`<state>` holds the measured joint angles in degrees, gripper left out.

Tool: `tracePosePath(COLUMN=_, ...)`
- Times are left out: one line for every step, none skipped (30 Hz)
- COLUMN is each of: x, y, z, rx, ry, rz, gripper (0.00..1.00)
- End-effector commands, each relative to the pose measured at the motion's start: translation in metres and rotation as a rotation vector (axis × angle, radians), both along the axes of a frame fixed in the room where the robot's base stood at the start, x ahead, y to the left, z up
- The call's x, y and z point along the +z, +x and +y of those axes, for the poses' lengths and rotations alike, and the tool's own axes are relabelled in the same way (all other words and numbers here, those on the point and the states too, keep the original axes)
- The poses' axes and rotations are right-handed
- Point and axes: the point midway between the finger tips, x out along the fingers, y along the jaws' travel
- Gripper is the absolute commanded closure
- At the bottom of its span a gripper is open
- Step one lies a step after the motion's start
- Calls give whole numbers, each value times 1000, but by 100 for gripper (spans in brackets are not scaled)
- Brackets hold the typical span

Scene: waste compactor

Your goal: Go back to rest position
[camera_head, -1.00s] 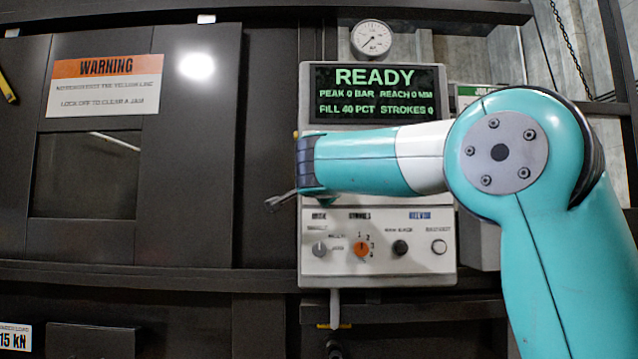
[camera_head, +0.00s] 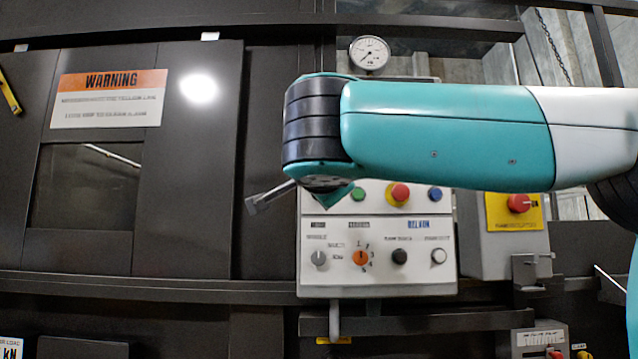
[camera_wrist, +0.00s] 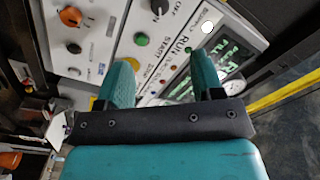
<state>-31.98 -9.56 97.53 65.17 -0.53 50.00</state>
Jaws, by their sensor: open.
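My gripper (camera_wrist: 162,78) shows in the wrist view as two teal fingers set apart, with nothing between them. Beyond them is the tilted control panel (camera_wrist: 105,28) with its buttons, an orange knob (camera_wrist: 70,16) and the green-lettered display (camera_wrist: 228,52). In the head view my arm reaches in from the right across the upper part of the control panel (camera_head: 430,280) and hides the display. A teal tip shows below my wrist, near the green button (camera_head: 357,193); the fingers are mostly hidden there.
A red emergency button (camera_head: 399,192) and a blue button (camera_head: 435,194) show just under my arm. A grey box with a red switch (camera_head: 519,203) stands at the right. A gauge (camera_head: 369,53) is above. The dark door (camera_head: 190,170) with a warning sign (camera_head: 108,98) is at the left.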

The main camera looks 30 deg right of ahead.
Motion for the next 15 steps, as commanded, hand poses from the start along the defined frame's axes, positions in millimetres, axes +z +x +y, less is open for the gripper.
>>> tracePosePath(x=0, y=0, z=0, rx=0, ry=0, rz=0, gripper=39)
tracePosePath(x=0, y=0, z=0, rx=0, ry=0, rz=0, gripper=39)
tracePosePath(x=0, y=0, z=0, rx=0, ry=0, rz=0, gripper=39)
tracePosePath(x=0, y=0, z=0, rx=0, ry=0, rz=0, gripper=39)
tracePosePath(x=0, y=0, z=0, rx=0, ry=0, rz=0, gripper=39)
tracePosePath(x=0, y=0, z=0, rx=0, ry=0, rz=0, gripper=39)
tracePosePath(x=0, y=0, z=0, rx=0, ry=0, rz=0, gripper=39)
tracePosePath(x=0, y=0, z=0, rx=0, ry=0, rz=0, gripper=39)
tracePosePath(x=0, y=0, z=0, rx=0, ry=0, rz=0, gripper=39)
tracePosePath(x=0, y=0, z=0, rx=0, ry=0, rz=0, gripper=39)
tracePosePath(x=0, y=0, z=0, rx=0, ry=0, rz=0, gripper=39)
tracePosePath(x=-1, y=1, z=0, rx=3, ry=-1, rz=4, gripper=39)
tracePosePath(x=-3, y=2, z=1, rx=9, ry=-5, rz=12, gripper=39)
tracePosePath(x=-7, y=4, z=3, rx=21, ry=-12, rz=28, gripper=39)
tracePosePath(x=-14, y=7, z=7, rx=47, ry=-26, rz=62, gripper=39)
